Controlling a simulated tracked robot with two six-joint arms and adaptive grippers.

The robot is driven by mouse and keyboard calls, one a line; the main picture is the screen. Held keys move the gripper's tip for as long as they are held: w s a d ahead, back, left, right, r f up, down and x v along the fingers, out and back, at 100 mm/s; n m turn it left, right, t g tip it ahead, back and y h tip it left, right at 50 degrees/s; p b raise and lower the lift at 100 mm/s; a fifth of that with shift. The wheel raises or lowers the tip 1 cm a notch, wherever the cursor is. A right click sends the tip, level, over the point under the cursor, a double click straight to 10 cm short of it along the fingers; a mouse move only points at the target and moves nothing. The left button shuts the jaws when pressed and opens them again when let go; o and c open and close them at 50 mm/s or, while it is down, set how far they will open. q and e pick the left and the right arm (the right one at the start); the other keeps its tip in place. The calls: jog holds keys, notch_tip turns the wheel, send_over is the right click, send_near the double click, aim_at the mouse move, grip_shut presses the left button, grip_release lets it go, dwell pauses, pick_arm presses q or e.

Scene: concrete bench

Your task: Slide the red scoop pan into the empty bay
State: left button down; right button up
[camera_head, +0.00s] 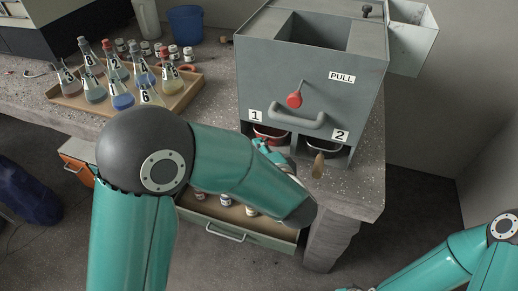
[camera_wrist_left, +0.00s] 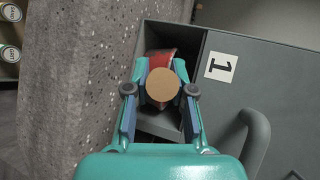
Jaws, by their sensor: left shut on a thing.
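The grey machine (camera_head: 300,75) on the bench has two bays low in its front, labelled 1 and 2. The red scoop pan (camera_head: 270,133) shows in bay 1, partly inside it and mostly hidden by my left arm. My left gripper (camera_head: 272,152) is at that bay. In the left wrist view my left gripper (camera_wrist_left: 161,72) is shut on the pan's handle, whose round tan end (camera_wrist_left: 163,85) faces the camera. The red pan (camera_wrist_left: 172,58) lies beyond it inside the opening. A dark pan with a wooden handle (camera_head: 318,165) sits in bay 2. Only a scrap of my right gripper shows at the bottom edge.
A grey bar handle (camera_head: 297,120) and a red-knobbed lever (camera_head: 295,99) stick out above the bays. A tray of labelled flasks (camera_head: 183,98) and a blue bucket (camera_head: 186,24) are at the left. An open drawer (camera_head: 235,222) juts out below.

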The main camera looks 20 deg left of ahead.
pick_arm(q)
jog(key=c, duration=0.9)
grip_release()
jog(key=v, duration=1.2)
